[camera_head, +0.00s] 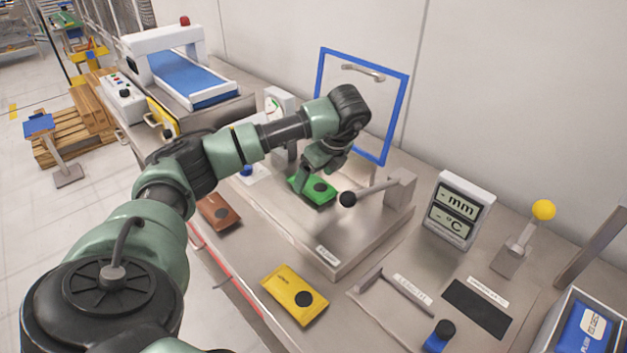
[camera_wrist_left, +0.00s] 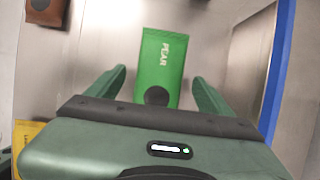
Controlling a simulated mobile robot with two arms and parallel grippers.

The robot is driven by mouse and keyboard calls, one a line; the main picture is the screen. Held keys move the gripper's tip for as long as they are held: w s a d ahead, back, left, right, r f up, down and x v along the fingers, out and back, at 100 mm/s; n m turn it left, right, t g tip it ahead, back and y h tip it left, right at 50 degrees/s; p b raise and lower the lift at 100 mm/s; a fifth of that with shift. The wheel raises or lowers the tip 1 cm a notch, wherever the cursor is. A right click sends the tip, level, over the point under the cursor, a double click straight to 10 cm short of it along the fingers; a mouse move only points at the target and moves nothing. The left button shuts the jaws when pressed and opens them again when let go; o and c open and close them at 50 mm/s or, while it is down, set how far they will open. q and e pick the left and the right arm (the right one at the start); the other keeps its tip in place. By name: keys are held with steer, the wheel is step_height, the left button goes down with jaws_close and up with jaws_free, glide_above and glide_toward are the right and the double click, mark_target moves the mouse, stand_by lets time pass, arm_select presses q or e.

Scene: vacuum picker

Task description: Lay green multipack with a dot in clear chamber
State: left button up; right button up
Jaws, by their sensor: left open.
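The green multipack (camera_head: 318,194) with a dark dot lies on the raised steel plate (camera_head: 340,258) of the chamber. The chamber's clear lid (camera_head: 352,108), framed in blue, stands up open behind the plate. My left gripper (camera_head: 308,180) is open, just over the pack, and partly hides it. In the left wrist view, the green pack (camera_wrist_left: 163,58), marked PEAR, lies between and ahead of the spread fingers (camera_wrist_left: 158,80), with a gap on both sides. My right gripper is in neither view.
A brown pack (camera_head: 219,212) and a yellow pack (camera_head: 295,294) with dots lie on the bench in front. A lever with a black knob (camera_head: 348,199) stands on the plate's right. A mm/°C display (camera_head: 458,210) and yellow-knobbed lever (camera_head: 543,210) stand farther right.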

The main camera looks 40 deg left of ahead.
arm_select(q)
steer(key=p+v, duration=0.1)
steer(key=v, duration=0.9)
steer(key=shift+r, duration=0.1)
